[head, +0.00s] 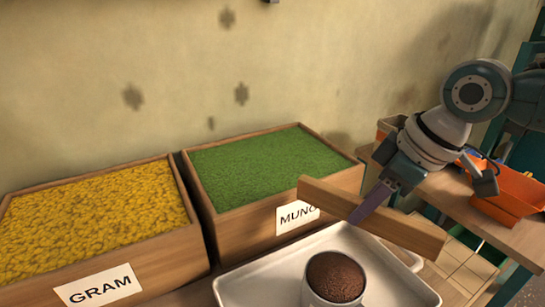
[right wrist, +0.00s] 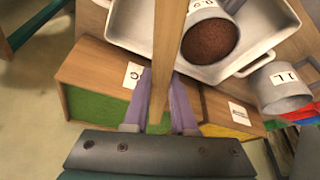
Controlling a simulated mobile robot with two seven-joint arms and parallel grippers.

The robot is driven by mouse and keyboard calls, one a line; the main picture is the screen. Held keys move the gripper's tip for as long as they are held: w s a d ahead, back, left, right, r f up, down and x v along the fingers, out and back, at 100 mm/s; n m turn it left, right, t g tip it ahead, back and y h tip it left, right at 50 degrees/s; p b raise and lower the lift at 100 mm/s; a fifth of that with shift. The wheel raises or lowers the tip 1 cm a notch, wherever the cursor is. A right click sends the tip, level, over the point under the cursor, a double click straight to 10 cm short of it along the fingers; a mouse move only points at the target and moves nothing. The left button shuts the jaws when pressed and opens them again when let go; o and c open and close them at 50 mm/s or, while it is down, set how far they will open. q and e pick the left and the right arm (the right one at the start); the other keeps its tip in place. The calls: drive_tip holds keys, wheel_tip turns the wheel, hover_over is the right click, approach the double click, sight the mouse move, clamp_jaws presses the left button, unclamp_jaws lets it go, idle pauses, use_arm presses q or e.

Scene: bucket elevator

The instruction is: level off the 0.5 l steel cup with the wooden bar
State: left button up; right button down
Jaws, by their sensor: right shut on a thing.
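The 0.5 l steel cup (head: 310,294) stands upright in a white tray (head: 238,287), with dark brown grain up to about its rim. It also shows in the right wrist view (right wrist: 238,22), partly cut off by the picture edge. My right gripper (head: 368,207) is shut on the wooden bar (head: 415,234), gripping it between its two purple fingers. The bar is held above the tray, behind and above the cup and apart from it in the head view. In the right wrist view the bar (right wrist: 166,45) runs up past the cup's left side. My left gripper is not in view.
Wooden crates of yellow gram (head: 90,228) and green mung (head: 265,165) stand left of and behind the tray. A 1 L cup (right wrist: 278,88) stands near the tray in the right wrist view. An orange bin (head: 512,192) is at the right. A wall closes the back.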

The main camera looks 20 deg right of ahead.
sight(360, 227)
drive_tip(key=shift+s+a+f+b, duration=0.1)
drive_tip(key=shift+a+f+b, duration=0.05)
drive_tip(key=shift+f+b, duration=0.95)
drive_tip(key=shift+s+a+f+b, duration=0.1)
drive_tip(key=shift+a+f+b, duration=0.05)
drive_tip(key=shift+f+b, duration=0.95)
drive_tip(key=s+a+r+p, duration=0.2)
drive_tip(key=s+a+p, duration=0.1)
drive_tip(key=a+p, duration=0.2)
drive_tip(key=s+a+r+p, duration=0.3)
drive_tip(key=a+p, duration=0.3)
drive_tip(key=a, duration=0.1)
drive_tip(key=shift+s+a, duration=0.2)
drive_tip(key=shift+s, duration=0.1)
